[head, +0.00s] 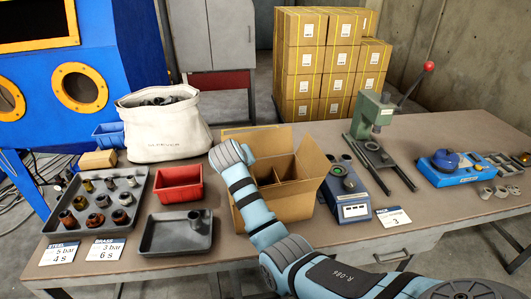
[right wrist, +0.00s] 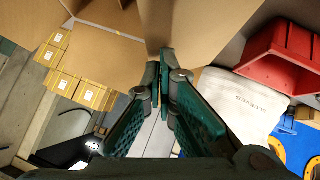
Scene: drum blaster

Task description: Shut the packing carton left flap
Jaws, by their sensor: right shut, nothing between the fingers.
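The packing carton (head: 294,205) stands open on the table, with dividers inside. Its right flap (head: 313,158) and back flap (head: 262,142) stand up and outward. My right arm crosses in front of the carton's left side and hides most of the left flap in the head view. My right gripper (right wrist: 166,52) is shut and empty in the right wrist view. Its fingertips are close to a cardboard panel (right wrist: 195,22) of the carton; I cannot tell whether they touch. The fingers are hidden in the head view. My left gripper is not in view.
Left of the carton are a grey tray (head: 158,237), a red bin (head: 178,196) and a white sack (head: 165,145). A blue-grey scale (head: 350,211) stands close on the right, with a green press (head: 372,115) behind it. Stacked cartons (head: 320,55) stand beyond the table.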

